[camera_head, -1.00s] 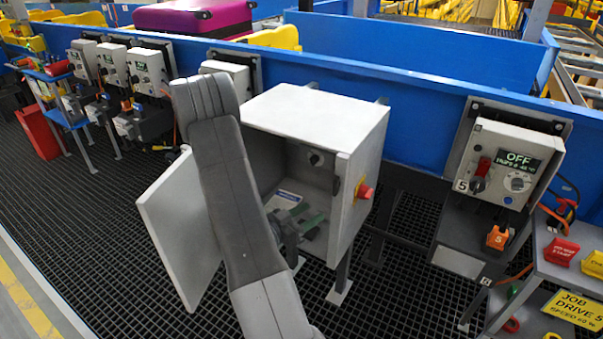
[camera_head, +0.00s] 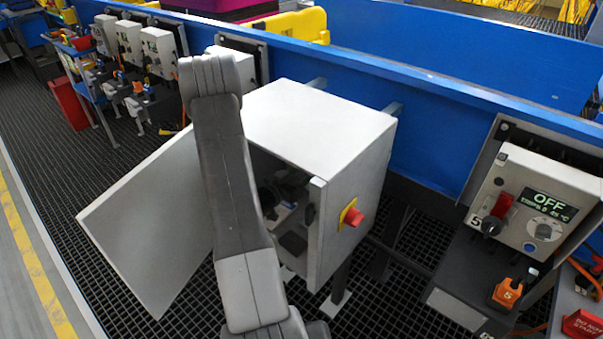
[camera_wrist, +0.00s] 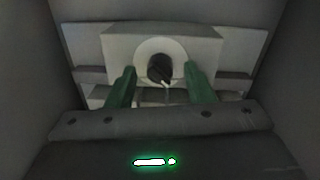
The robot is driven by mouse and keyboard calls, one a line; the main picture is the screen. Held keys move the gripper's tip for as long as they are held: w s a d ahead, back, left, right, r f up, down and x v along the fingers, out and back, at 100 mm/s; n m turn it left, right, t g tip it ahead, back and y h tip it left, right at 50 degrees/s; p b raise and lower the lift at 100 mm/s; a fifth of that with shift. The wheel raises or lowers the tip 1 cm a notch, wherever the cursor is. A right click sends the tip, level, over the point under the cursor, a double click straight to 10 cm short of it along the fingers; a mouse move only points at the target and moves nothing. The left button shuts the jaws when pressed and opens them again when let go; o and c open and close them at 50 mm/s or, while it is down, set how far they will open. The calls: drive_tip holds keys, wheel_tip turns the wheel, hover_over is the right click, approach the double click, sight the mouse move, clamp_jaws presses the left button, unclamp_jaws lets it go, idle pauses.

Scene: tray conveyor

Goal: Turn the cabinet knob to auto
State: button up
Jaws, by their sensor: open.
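The grey cabinet (camera_head: 310,125) stands in front of the blue conveyor side, its door (camera_head: 150,225) swung open to the left. In the wrist view, the black knob (camera_wrist: 160,68) sits on a round pale plate on a light box inside the cabinet. A thin pale line runs down from the knob. My gripper (camera_wrist: 161,88) is open, with one green finger on each side of the knob and gaps between. I cannot tell whether the fingers reach the knob's depth. In the head view my arm covers part of the opening, and the knob cannot be made out.
A red button on a yellow plate (camera_head: 352,215) sticks out of the cabinet's right side. A control box reading OFF (camera_head: 535,200) stands at the right. The cabinet walls close in on both sides of my gripper. Dark grating floor lies at the left.

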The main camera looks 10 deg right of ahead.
drive_tip(key=c, duration=1)
drive_tip(key=shift+f, duration=0.1)
drive_tip(key=shift+m+b, duration=0.4)
drive_tip(key=shift+b, duration=0.35)
drive_tip(key=m+y+b, duration=0.1)
drive_tip(key=m+b, duration=1.5)
drive_tip(key=b, duration=0.5)
drive_tip(key=shift+d, duration=0.1)
drive_tip(key=shift+m+b, duration=0.4)
drive_tip(key=shift+m, duration=0.1)
